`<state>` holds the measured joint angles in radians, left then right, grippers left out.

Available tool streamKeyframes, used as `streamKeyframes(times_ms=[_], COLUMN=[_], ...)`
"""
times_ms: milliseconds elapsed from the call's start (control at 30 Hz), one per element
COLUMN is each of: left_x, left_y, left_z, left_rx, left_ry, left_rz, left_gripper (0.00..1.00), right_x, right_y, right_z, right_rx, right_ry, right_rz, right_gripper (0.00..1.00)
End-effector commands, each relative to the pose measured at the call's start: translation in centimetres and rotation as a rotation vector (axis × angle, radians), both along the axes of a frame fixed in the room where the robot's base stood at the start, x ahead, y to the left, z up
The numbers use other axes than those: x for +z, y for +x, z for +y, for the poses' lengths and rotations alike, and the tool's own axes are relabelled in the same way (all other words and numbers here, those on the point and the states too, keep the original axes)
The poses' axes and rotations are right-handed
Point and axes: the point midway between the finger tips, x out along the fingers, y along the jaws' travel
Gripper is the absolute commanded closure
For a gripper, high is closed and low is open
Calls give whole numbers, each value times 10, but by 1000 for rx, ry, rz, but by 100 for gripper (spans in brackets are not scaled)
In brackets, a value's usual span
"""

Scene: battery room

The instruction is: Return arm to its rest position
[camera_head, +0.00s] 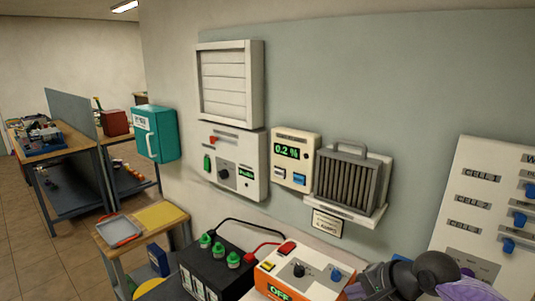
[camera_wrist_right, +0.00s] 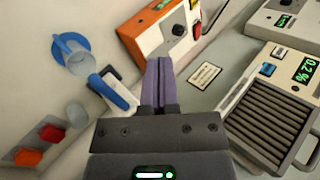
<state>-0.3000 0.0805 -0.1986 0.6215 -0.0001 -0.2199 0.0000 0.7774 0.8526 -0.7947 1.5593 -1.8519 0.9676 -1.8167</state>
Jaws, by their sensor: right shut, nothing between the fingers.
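My right arm enters the head view at the lower right, with dark grey joints and purple parts. My right gripper (camera_head: 355,290) is at the bottom edge, beside the orange and white charger (camera_head: 300,272), and is partly cut off. In the right wrist view its purple fingers (camera_wrist_right: 158,82) are together with nothing between them. They point towards the charger (camera_wrist_right: 170,30). Whether they touch anything is not clear. My left gripper is in neither view.
A ribbed grey filter (camera_head: 347,182) sits on a wall bracket beside a meter (camera_head: 294,158) reading 0.2 %. A black battery (camera_head: 208,268) with green caps stands left of the charger. A cell panel (camera_head: 480,215) with blue switches is at the right.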

Motion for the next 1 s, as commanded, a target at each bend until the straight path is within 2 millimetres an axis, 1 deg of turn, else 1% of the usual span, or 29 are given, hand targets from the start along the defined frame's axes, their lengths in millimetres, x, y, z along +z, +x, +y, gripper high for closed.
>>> streamKeyframes(times_ms=[33,67,100,133,167,200,233,267,300,333,367,400,467,500,567,600,667,700,767,800,867,900,1000], left_x=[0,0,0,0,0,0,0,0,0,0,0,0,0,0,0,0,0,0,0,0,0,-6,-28], left_y=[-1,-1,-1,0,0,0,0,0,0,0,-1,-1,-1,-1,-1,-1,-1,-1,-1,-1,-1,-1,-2], left_z=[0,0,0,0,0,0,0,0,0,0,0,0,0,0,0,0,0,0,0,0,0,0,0], left_rx=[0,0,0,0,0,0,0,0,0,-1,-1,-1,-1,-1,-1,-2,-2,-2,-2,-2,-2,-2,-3], left_ry=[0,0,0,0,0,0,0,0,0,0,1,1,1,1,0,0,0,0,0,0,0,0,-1], left_rz=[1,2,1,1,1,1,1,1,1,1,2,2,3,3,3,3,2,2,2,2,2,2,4], left_gripper=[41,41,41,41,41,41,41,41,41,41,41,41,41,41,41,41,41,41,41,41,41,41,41], right_x=[2,6,15,26,40,62,78,89,92,85,72,47,10,-11,-38,-52,-71,-80,-91,-97,-102,-116,-174], right_y=[-5,-8,-13,-18,-24,-31,-34,-36,-37,-39,-44,-56,-79,-96,-123,-141,-169,-187,-215,-233,-260,-269,-261], right_z=[27,45,70,90,108,124,125,118,98,79,61,39,19,12,7,6,7,10,14,18,24,27,27], right_rx=[-19,-40,-79,-123,-187,-302,-411,-544,-744,-910,-1080,1241,1180,1143,1093,1063,1020,993,956,934,900,890,908], right_ry=[150,265,449,625,842,1170,1433,1703,2054,2298,2520,-2625,-2216,-2008,-1750,-1601,-1406,-1289,-1128,-1030,-891,-839,-845], right_rz=[8,16,40,73,126,233,334,453,625,749,865,-942,-807,-722,-605,-528,-419,-350,-248,-180,-80,-37,-26], right_gripper=[100,100,100,100,100,100,100,100,100,100,100,100,100,100,100,100,100,100,100,100,100,100,100])
